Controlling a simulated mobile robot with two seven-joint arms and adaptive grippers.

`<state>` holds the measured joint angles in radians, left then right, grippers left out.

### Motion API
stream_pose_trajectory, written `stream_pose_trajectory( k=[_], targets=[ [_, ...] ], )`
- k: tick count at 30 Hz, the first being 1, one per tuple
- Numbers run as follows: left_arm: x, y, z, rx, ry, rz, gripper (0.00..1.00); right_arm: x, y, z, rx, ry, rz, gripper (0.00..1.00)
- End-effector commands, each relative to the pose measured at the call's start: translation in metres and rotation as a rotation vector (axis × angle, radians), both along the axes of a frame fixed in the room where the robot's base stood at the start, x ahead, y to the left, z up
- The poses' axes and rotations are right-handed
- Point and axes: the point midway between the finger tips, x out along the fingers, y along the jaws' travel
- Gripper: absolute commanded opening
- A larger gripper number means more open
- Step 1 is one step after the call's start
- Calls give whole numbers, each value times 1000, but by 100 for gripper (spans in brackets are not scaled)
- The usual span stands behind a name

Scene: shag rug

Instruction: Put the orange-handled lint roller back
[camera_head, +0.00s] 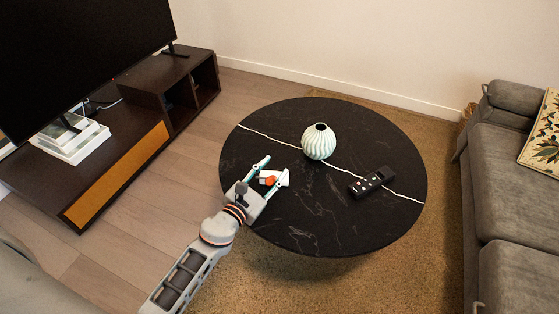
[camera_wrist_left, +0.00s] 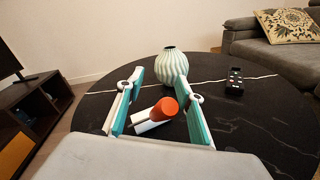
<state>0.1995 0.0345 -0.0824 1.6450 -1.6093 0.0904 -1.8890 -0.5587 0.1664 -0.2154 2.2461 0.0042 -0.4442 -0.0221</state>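The lint roller is by the near left part of the round black table (camera_head: 330,225). Its orange handle (camera_head: 269,181) and a white part (camera_head: 282,177) show in the head view. In the left wrist view the orange handle (camera_wrist_left: 163,108) points up toward the camera, with white parts (camera_wrist_left: 148,124) beside and below it. My left gripper (camera_head: 277,166) is open, its two teal-lined fingers on either side of the roller. Whether the white part is the roller's head or a holder I cannot tell. My right gripper is out of view.
A pale ribbed vase (camera_head: 319,143) stands beyond my gripper on the table. A black remote-like device (camera_head: 372,182) lies at the right. The table's front is clear. A TV cabinet (camera_head: 125,150) is at left, a grey sofa (camera_head: 510,190) at right.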

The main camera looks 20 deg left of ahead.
Motion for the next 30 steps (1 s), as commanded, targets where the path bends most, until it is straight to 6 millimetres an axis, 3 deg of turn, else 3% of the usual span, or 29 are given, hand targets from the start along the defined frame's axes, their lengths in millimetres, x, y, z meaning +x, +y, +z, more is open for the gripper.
stream_pose_trajectory(
  k=[6, 22, 26, 30],
  targets=[
    [-15, 3, 1, -1, 0, 0, 37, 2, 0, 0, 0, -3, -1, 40],
    [-23, 4, -1, -61, 13, 11, 37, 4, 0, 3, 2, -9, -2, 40],
    [-50, 9, -7, -352, 71, 60, 37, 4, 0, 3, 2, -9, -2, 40],
    [-100, 17, -19, -905, 185, 169, 37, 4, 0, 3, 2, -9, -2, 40]
  ],
)
